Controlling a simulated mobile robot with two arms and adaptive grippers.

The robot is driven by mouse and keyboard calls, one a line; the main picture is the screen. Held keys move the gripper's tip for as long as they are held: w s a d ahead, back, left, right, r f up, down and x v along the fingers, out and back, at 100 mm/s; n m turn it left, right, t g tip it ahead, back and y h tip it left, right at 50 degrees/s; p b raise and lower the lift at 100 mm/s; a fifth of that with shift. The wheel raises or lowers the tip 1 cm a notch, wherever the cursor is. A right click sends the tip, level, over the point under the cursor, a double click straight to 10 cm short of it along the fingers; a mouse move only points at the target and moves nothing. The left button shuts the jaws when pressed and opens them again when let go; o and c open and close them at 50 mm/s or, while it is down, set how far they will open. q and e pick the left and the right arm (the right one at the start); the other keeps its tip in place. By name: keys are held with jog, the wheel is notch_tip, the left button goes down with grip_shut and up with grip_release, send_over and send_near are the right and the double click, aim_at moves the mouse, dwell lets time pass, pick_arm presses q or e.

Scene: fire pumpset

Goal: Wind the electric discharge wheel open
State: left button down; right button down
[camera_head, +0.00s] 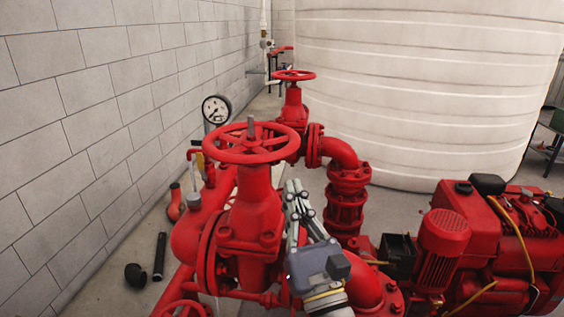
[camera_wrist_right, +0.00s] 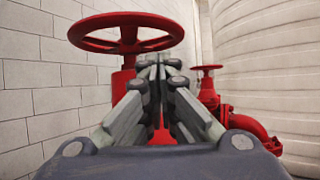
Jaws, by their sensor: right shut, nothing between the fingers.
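A large red handwheel (camera_head: 222,155) with spokes and a grey stem at its hub sits on top of the nearest red gate valve (camera_head: 255,208), in the middle of the head view. The wheel also shows in the right wrist view (camera_wrist_right: 125,19), ahead and a little left. My right gripper (camera_head: 293,186) points up just right of the valve body, below the wheel's right rim. Its fingers (camera_wrist_right: 160,62) are together with nothing between them and appear apart from the wheel. My left gripper is not in view.
A second valve with a smaller red wheel (camera_head: 293,75) stands behind. Part of another red wheel (camera_head: 182,309) shows at the bottom. A pressure gauge (camera_head: 215,109) stands at left, a red engine (camera_head: 500,245) at right, and a large white tank (camera_head: 425,90) behind.

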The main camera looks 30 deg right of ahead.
aim_at(252, 143)
jog(key=p+x, duration=0.3)
jog(key=x, duration=0.5)
jog(key=shift+w+r, duration=0.1)
jog(key=shift+r, duration=0.05)
jog(key=shift+w+d+p, duration=0.25)
jog(key=shift+p, duration=0.1)
